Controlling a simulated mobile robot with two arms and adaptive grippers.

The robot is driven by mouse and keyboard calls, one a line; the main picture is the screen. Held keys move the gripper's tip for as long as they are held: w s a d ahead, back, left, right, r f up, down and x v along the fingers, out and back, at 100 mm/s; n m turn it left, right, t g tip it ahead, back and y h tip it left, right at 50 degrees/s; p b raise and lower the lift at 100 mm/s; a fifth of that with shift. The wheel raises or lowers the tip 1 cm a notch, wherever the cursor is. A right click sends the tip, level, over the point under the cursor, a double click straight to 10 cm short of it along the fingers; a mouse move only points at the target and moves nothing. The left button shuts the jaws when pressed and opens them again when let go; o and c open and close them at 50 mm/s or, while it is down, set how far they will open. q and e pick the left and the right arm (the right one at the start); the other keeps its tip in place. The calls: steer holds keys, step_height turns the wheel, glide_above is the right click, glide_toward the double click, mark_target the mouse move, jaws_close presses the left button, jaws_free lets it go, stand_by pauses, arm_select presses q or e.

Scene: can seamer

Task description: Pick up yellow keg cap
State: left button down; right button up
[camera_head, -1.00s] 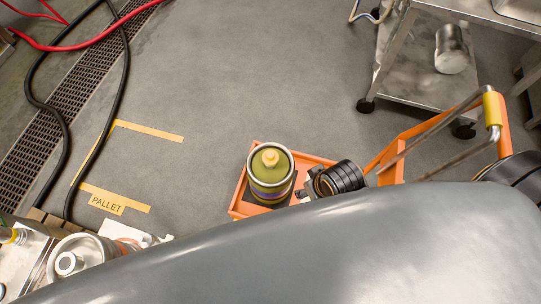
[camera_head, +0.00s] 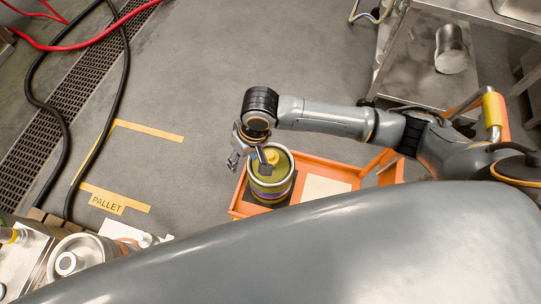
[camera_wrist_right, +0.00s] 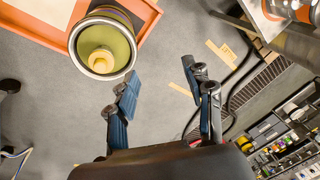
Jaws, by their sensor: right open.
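The yellow keg cap (camera_head: 272,156) sits on top of a green keg (camera_head: 271,180) with a pale metal rim, standing upright on an orange cart. My right gripper (camera_head: 249,161) is open at the keg's upper left, with one finger overlapping the keg top in the head view. In the right wrist view, the yellow cap (camera_wrist_right: 101,61) lies to the left of the open, empty fingers (camera_wrist_right: 165,85), outside the gap between them. Whether a finger touches the keg cannot be told. My left gripper is not in view.
The orange cart (camera_head: 318,163) has a handle with a yellow grip (camera_head: 493,109) at the right. A steel table (camera_head: 470,25) holding a metal canister (camera_head: 450,48) on its shelf stands at the upper right. Black hoses (camera_head: 33,98) lie at the left. The floor between is clear.

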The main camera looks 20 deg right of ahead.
mark_target(271, 155)
steer(key=w+d+m+h, duration=0.3)
steer(key=w+d, duration=0.3)
steer(key=d, duration=0.3)
step_height(271, 155, down, 14)
steer(key=shift+s+r+b, duration=0.1)
steer(key=shift+b, duration=0.35)
steer(key=c, duration=1)
